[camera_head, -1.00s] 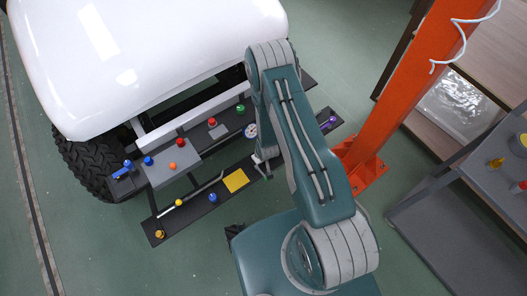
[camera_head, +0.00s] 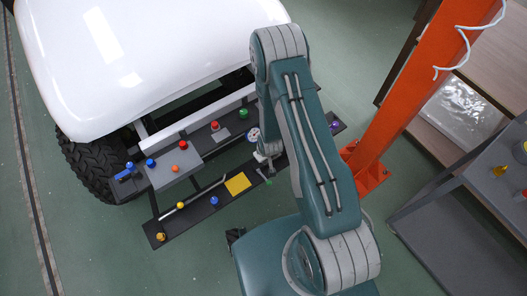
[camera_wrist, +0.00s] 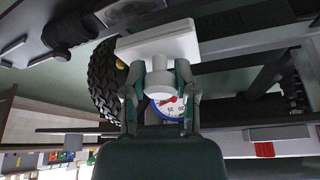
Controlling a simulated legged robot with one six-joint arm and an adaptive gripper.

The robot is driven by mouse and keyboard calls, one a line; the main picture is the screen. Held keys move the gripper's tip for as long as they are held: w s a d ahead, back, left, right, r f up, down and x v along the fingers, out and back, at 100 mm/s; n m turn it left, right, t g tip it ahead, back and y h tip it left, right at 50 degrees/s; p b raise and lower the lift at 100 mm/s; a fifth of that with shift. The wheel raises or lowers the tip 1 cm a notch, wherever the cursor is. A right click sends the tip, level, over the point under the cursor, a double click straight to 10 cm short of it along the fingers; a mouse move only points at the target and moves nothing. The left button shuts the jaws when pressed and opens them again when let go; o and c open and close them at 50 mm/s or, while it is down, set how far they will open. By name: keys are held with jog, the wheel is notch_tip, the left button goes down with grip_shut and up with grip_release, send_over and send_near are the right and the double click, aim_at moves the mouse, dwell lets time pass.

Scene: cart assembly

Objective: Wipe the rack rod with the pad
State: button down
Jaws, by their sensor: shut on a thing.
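My gripper (camera_wrist: 160,90) is shut on the round stem of a white pad (camera_wrist: 157,42) in the wrist view. The pad's flat block sits beyond the fingertips, in the air as far as I can see. In the head view, my gripper (camera_head: 264,157) is small and partly hidden by my arm, beside the rack's right half. A thin silver rod (camera_head: 195,197), likely the rack rod, lies along the black front rack (camera_head: 182,226), left of my gripper. I cannot tell the rod apart in the wrist view. No contact between pad and rod shows.
A yellow square (camera_head: 238,183) and several coloured knobs are on the rack. A gauge (camera_head: 254,135) stands close to my gripper. The white cart body (camera_head: 150,60), orange post (camera_head: 415,90) and grey side table (camera_head: 440,215) surround the space. Green floor is clear at lower left.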

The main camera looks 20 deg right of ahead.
jog(key=shift+r, duration=1.55)
jog(key=shift+a, duration=0.1)
